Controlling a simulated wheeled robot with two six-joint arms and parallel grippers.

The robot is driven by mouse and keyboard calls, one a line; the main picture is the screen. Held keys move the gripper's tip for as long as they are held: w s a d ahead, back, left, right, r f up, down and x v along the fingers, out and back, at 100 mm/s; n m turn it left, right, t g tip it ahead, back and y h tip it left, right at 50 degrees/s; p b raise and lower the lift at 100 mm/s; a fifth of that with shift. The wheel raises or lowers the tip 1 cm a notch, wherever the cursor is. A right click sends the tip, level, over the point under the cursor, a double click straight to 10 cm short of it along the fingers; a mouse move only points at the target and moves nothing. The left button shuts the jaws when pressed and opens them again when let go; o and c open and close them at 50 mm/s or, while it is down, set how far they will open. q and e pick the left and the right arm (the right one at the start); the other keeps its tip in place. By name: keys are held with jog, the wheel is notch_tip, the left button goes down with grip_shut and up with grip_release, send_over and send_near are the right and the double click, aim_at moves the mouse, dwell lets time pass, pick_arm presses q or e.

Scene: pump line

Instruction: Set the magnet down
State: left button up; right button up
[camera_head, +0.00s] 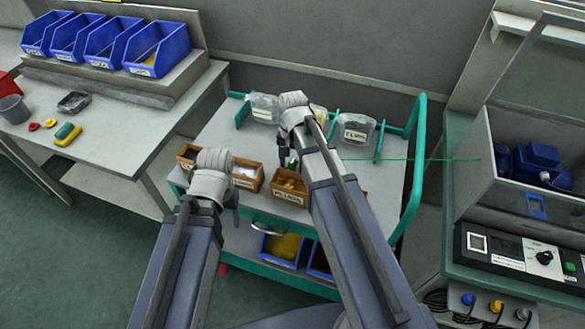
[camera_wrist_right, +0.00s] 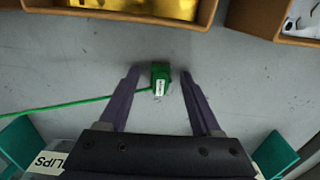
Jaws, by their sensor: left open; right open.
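The magnet looks to be the small green block with a white label (camera_wrist_right: 160,79), on the grey cart top between my right fingertips. A gap shows on each side of it. A green cord (camera_wrist_right: 100,97) runs from it to the left in the right wrist view. My right gripper (camera_wrist_right: 160,74) is open around the block. In the head view my right gripper (camera_head: 287,158) is over the middle of the cart top, and only a bit of green shows there. My left gripper (camera_head: 234,208) is open and empty by the cart's near edge, at left.
The cart (camera_head: 225,125) holds brown bins (camera_head: 288,190) along its near side and clear bins (camera_head: 355,130) at the back, between green dividers. The green cord (camera_head: 430,159) stretches right towards a grey case (camera_head: 487,180). A bench (camera_head: 120,120) with blue bins (camera_head: 155,50) stands left.

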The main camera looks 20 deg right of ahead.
aim_at(293, 161)
grip_shut()
dwell(0.4)
jog(key=shift+r, duration=0.1)
notch_tip(293, 161, up, 10)
jog(key=p, duration=1)
